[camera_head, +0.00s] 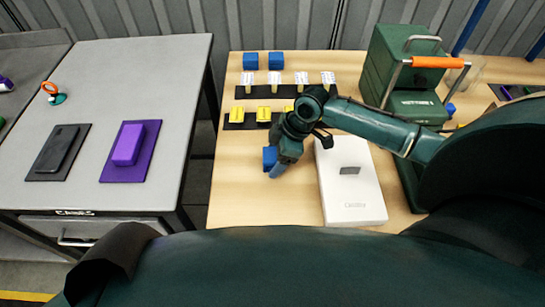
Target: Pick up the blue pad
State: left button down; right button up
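A small blue pad (269,157) shows at the fingers of my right gripper (277,164), over the wooden table left of the white box. The fingers cover its right side, so I cannot tell whether they are shut on it, or whether it touches the table. Two more blue pads, a left one (250,61) and a right one (277,61), lie side by side at the back of the wooden table, away from the gripper. My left gripper is not in view.
A white box (352,195) lies beside my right arm. Black strips hold white-labelled pieces (275,78) and yellow pieces (263,113). A green case (410,90) stands at the right. The grey table (150,75) holds a purple block (129,143) and a dark one (60,147).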

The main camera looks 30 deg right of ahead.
jog(key=c, duration=0.7)
